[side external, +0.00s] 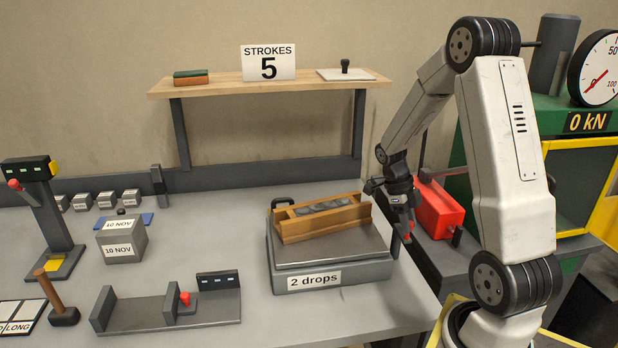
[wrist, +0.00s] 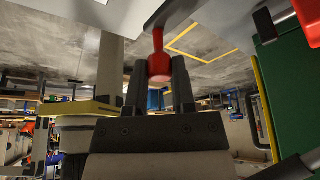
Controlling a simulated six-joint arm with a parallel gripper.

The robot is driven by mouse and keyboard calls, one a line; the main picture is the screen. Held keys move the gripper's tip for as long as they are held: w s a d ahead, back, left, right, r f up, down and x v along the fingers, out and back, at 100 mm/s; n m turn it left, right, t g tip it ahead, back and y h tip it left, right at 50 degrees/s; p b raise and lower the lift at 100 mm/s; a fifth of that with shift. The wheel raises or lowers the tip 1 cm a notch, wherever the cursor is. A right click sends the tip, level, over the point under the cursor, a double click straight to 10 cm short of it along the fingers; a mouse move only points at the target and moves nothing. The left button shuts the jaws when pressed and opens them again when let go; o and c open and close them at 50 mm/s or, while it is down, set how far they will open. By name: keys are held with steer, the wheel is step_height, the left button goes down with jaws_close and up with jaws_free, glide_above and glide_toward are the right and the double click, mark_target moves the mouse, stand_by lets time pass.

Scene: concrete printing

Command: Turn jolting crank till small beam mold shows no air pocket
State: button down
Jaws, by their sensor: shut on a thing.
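The small beam mold (side external: 290,231) is a wooden trough lying on the grey jolting table (side external: 330,262), which bears a "2 drops" label. Grey fill (side external: 325,207) with darker patches shows in the mold; I cannot tell from here whether these are air pockets. My gripper (side external: 405,230) points down beside the right side of the jolting table, at the bench edge. In the wrist view my gripper (wrist: 158,82) is shut on the red knob of the crank (wrist: 159,66), one finger on each side. The rest of the crank is mostly hidden.
A red box (side external: 438,212) stands close right of my gripper. A "STROKES 5" sign (side external: 268,63) stands on the shelf (side external: 215,87). A labelled cube (side external: 122,244), a mallet (side external: 62,312) and a grey measuring stand (side external: 145,312) are at left. Bare bench lies between.

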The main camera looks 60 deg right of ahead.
steer(key=shift+w+a+m, duration=0.1)
steer(key=shift+m, duration=0.2)
steer(key=c, duration=0.7)
jaws_free()
steer(key=shift+c, duration=0.2)
steer(key=v, duration=0.7)
steer(key=shift+r, duration=0.4)
steer(key=shift+w, duration=0.15)
